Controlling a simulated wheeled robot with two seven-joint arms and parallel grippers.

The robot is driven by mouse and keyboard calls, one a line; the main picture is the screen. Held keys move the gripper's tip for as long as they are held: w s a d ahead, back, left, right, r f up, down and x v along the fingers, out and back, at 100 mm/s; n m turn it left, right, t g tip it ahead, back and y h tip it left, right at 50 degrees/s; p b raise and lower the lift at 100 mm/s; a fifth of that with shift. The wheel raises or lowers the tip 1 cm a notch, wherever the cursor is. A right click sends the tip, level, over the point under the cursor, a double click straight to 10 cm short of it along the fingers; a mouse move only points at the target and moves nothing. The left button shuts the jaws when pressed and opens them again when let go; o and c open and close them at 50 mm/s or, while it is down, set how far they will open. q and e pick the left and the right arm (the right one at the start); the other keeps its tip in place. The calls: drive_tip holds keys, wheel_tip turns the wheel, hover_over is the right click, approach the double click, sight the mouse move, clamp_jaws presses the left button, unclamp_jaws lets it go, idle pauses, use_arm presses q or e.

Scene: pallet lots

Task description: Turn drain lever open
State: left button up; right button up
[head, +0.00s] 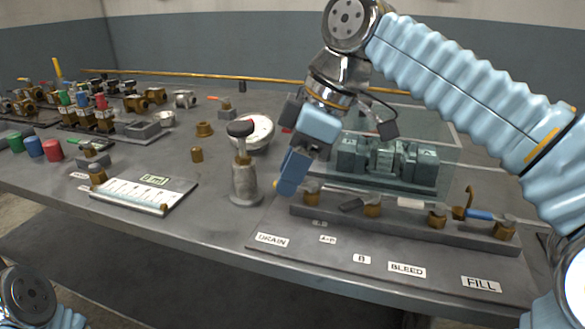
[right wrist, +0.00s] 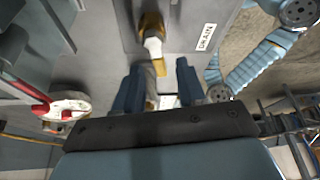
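The DRAIN label (head: 272,240) lies at the left front of the valve panel, and it also shows in the right wrist view (right wrist: 206,37). Behind it, the leftmost brass valve (head: 311,194) sits on the grey bar. In the right wrist view that valve (right wrist: 151,24) carries a pale lever (right wrist: 153,46) pointing toward my gripper. In the head view the lever is hidden or unclear beside my fingers. My right gripper (head: 287,182) points down just left of this valve. Its two blue fingers are apart in the right wrist view (right wrist: 158,74), near the lever's end; contact is unclear. My left gripper is out of view.
More valves with a dark lever (head: 351,204), a white lever (head: 410,203) and a blue lever (head: 480,215) stand to the right. A clear box (head: 448,150) stands behind. A black-knobbed grey post (head: 244,180) and a round gauge (head: 262,131) are close on the left.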

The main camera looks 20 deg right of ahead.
clamp_jaws()
drive_tip(key=n+p, duration=0.1)
drive_tip(key=n, duration=0.1)
drive_tip(key=s+n+g, duration=0.1)
drive_tip(key=shift+a+r+n+p, duration=0.1)
drive_tip(key=shift+a+n+p, duration=0.05)
drive_tip(key=shift+n+p, duration=0.25)
drive_tip(key=n+g+p, duration=0.1)
drive_tip(key=n, duration=0.1)
drive_tip(key=s+n+g, duration=0.1)
drive_tip(key=n, duration=0.1)
drive_tip(key=shift+n+p, duration=0.3)
drive_tip(key=shift+p, duration=0.05)
drive_tip(key=n, duration=0.1)
drive_tip(key=n+g, duration=0.1)
drive_tip(key=n, duration=0.1)
drive_tip(key=shift+s+d+h, duration=0.3)
drive_tip(key=shift+s+d, duration=0.05)
drive_tip(key=shift+s, duration=0.05)
drive_tip(key=shift+s+d+n+g+h, duration=0.15)
drive_tip(key=shift+n+g+h, duration=0.15)
drive_tip(key=shift+n, duration=0.7)
drive_tip(key=shift+s+d+n+g+h, duration=0.2)
drive_tip(key=shift+n+g, duration=0.1)
drive_tip(key=shift+n, duration=0.7)
